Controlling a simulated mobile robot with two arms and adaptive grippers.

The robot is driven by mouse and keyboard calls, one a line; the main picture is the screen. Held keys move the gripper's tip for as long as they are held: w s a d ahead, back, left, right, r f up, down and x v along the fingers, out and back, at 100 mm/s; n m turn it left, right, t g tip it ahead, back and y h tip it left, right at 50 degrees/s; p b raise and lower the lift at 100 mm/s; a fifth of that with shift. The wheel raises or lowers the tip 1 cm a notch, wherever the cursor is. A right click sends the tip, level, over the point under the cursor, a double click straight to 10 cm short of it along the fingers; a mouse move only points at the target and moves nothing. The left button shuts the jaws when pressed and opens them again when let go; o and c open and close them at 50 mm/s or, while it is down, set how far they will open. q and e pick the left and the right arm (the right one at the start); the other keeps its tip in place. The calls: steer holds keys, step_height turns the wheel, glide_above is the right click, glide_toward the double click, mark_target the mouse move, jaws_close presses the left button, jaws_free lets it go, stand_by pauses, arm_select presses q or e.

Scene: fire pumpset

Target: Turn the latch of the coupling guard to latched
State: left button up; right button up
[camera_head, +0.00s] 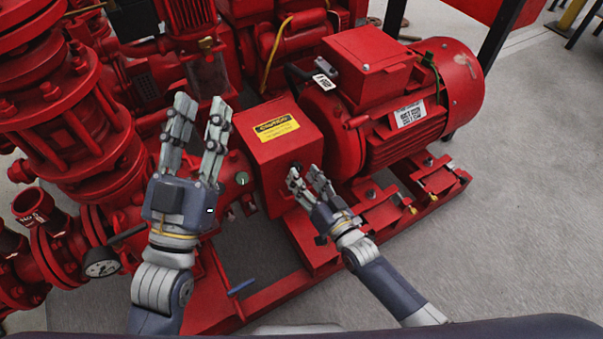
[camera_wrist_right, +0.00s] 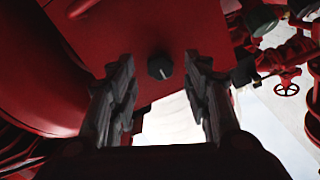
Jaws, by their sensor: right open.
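The coupling guard (camera_head: 299,146) is a red box with a yellow caution label, between the pump and the red motor. Its latch (camera_wrist_right: 159,67) is a small dark round knob with a white mark on the guard's red face (camera_wrist_right: 130,30) in the right wrist view. The mark points down and to the right. My right gripper (camera_head: 304,171) is open in front of the guard's near face. In the wrist view its fingers (camera_wrist_right: 158,88) stand apart on both sides of the knob, without visible grip. My left gripper (camera_head: 200,108) is open and empty, left of the guard.
The red motor (camera_head: 390,95) lies right of the guard. A red pump body with flanges (camera_head: 60,110) and a pressure gauge (camera_head: 102,263) stand at the left. A blue-handled valve (camera_head: 242,287) is low in front. The floor at the right is clear.

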steer(key=v, duration=0.9)
steer(key=shift+s+d, duration=0.2)
steer(key=shift+s, duration=0.15)
